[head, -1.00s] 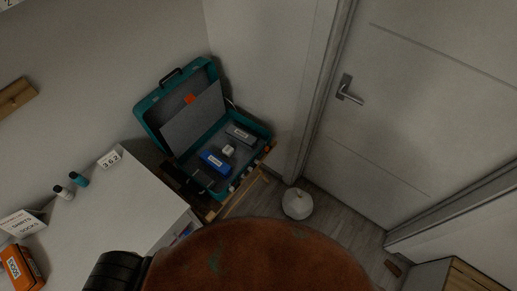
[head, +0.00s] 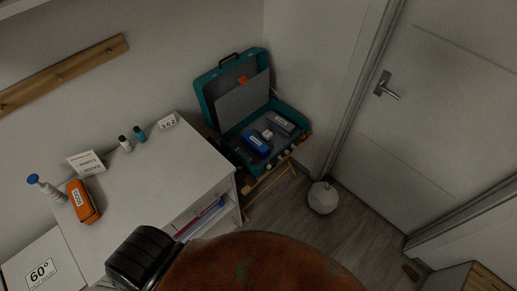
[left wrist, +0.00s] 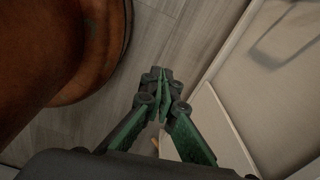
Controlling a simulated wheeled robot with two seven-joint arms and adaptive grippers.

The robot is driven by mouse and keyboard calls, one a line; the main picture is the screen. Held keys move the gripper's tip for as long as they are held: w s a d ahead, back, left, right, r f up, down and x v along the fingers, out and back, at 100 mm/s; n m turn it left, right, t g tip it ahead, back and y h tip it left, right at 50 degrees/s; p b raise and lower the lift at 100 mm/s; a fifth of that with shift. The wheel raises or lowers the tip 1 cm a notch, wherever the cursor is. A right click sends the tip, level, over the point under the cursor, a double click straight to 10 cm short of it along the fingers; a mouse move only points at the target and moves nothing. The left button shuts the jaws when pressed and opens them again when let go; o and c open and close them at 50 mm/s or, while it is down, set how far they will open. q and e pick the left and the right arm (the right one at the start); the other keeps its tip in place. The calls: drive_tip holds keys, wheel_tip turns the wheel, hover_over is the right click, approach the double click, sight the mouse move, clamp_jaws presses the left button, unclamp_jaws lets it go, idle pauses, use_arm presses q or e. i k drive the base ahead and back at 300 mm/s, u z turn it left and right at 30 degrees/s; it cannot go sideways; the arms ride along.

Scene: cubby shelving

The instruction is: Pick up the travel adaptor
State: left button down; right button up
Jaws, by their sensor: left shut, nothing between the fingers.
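A small white block (head: 267,134) lies in the open teal suitcase (head: 231,94) in the head view. It looks like the travel adaptor, but it is too small to be sure. A blue labelled case (head: 256,143) and a grey labelled case (head: 283,124) lie on either side of it. My left gripper (left wrist: 160,85) is in the left wrist view, with its green and black fingers together and empty above the floor. It is away from the suitcase, which that view does not show. My right gripper is not in view.
The suitcase rests on a wooden folding stand (head: 270,179). A round pale object (head: 322,198) sits on the floor near the door (head: 448,112).

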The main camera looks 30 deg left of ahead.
sight(267, 135)
drive_tip(key=k, duration=0.2)
drive_tip(key=u, duration=1)
